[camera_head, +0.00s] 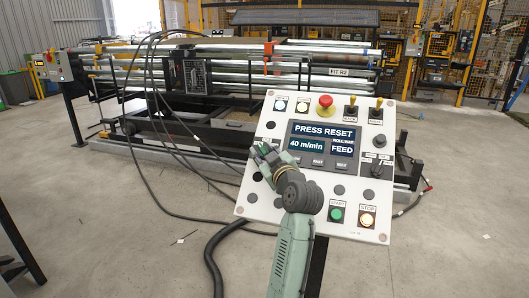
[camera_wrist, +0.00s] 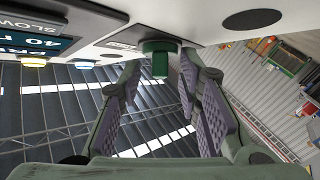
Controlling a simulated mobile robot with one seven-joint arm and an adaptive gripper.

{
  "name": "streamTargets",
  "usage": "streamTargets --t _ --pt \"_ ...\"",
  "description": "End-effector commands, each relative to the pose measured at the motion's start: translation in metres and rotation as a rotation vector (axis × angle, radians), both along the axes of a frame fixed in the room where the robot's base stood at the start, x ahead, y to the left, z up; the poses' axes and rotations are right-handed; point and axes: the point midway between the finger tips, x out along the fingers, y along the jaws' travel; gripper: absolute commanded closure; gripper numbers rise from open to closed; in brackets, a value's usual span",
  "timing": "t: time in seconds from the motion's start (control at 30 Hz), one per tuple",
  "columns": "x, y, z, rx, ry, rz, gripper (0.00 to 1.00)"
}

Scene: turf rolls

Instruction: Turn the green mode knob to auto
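The green mode knob (camera_wrist: 160,60) sticks out from the panel face at the top middle of the wrist view. My gripper (camera_wrist: 160,76) is open, with one finger on each side of the knob and narrow gaps between. Whether a fingertip touches it, and how far it reaches past the tips, I cannot tell. In the head view my gripper (camera_head: 262,157) is at the left side of the tilted white control panel (camera_head: 258,205), and the knob is hidden behind it. The knob's pointer and its auto mark cannot be made out.
The panel screen (camera_head: 325,140) reads "PRESS RESET" and "40 m/min". A red mushroom button (camera_head: 325,101), two toggle levers, a green start button (camera_head: 336,213) and a lit stop button (camera_head: 367,219) surround it. Black cables hang at the left. A roller machine (camera_head: 205,75) stands behind.

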Motion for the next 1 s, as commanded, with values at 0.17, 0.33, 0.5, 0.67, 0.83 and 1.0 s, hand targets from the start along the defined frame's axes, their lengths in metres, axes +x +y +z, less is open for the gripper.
streamTargets --t 0.17,0.33,0.5,0.67,0.83,1.0 --pt "-0.0002 0.0 0.0 0.0 0.0 0.0 0.76" --pt "-0.0002 -0.0006 0.0002 0.0 0.0 -0.001 0.87" --pt "-0.0002 -0.0019 0.001 0.001 -0.002 -0.004 0.98" --pt "-0.0002 -0.0032 0.0017 0.002 -0.004 -0.007 1.0" --pt "-0.0002 -0.0039 0.002 0.007 -0.007 -0.016 1.0" --pt "-0.0007 -0.0034 0.0011 0.034 -0.017 -0.051 1.0"
